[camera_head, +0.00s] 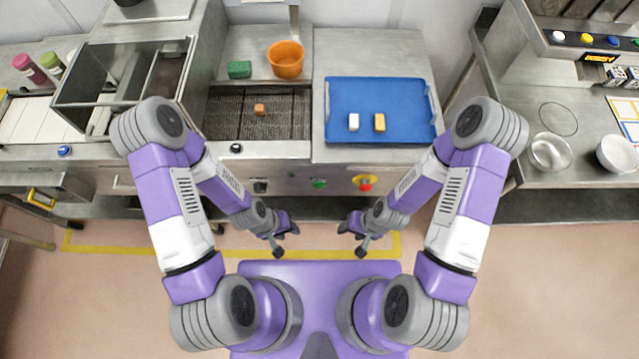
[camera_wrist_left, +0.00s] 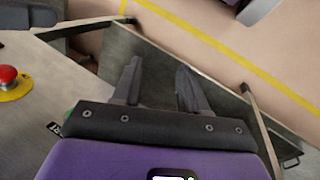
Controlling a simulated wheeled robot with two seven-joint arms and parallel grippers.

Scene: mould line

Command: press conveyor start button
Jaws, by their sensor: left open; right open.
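A green button (camera_head: 319,183) sits on the front panel of the middle counter, between a black knob (camera_head: 260,186) and a red mushroom button (camera_head: 364,183) on a yellow plate. My left gripper (camera_head: 286,241) is open and empty, in front of the panel, below and left of the green button in the head view. My right gripper (camera_head: 352,241) is open and empty, below and right of it. The left wrist view shows my left gripper's open fingers (camera_wrist_left: 159,85), the red button (camera_wrist_left: 9,80) at the left edge, and a mostly hidden bit of green beside the gripper mount.
A dark conveyor belt (camera_head: 285,121) carries a small orange-brown block (camera_head: 260,109). A blue tray (camera_head: 398,97) holds a white block (camera_head: 354,122) and a yellow one (camera_head: 379,122). An orange bucket (camera_head: 286,58) and green sponge (camera_head: 239,69) stand behind the belt.

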